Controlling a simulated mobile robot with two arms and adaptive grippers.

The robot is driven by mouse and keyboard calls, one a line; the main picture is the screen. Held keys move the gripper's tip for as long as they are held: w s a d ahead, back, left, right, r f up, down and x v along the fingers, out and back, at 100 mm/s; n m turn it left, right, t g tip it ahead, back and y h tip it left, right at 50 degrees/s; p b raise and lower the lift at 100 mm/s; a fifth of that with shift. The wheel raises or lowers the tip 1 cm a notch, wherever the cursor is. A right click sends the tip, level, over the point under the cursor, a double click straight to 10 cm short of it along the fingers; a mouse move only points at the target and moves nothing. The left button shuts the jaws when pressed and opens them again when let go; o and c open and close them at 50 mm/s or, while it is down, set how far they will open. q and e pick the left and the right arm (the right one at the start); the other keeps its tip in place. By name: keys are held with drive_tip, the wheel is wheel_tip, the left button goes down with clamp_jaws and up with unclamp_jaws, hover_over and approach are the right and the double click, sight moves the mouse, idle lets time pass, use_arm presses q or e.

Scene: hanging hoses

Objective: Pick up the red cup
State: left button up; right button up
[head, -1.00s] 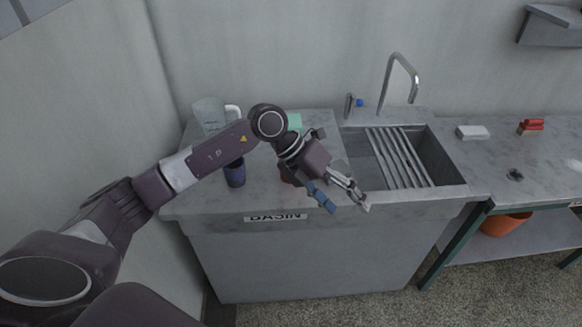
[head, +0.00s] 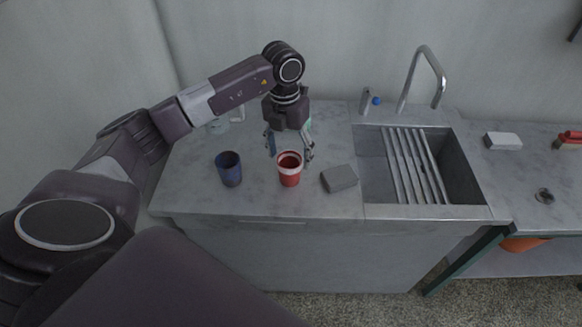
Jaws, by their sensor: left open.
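The red cup (head: 289,174) stands upright on the grey marbled counter, left of the sink. Its rim is pale and its open top faces up. My left gripper (head: 290,156) points down just behind and above the cup, with its fingers spread. One finger is left of the cup's far side and the other is by its right rim. I cannot tell whether either finger touches the cup. Nothing is held. My right gripper is not in view.
A dark blue cup (head: 229,170) stands left of the red cup, and a grey block (head: 339,179) lies close on its right. The sink (head: 457,178) with a slatted rack (head: 412,165) and tap (head: 432,68) is further right. A clear jug (head: 217,125) stands behind, partly hidden.

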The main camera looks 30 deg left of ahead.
sight(291, 167)
use_arm(q)
wheel_tip(291, 167, down, 4)
drive_tip(key=shift+d+r+p, duration=0.1)
drive_tip(key=shift+d+p, duration=0.05)
drive_tip(key=shift+p, duration=0.75)
drive_tip(key=shift+w+f, duration=0.1)
drive_tip(key=shift+f, duration=0.45)
drive_tip(key=c, duration=1.2)
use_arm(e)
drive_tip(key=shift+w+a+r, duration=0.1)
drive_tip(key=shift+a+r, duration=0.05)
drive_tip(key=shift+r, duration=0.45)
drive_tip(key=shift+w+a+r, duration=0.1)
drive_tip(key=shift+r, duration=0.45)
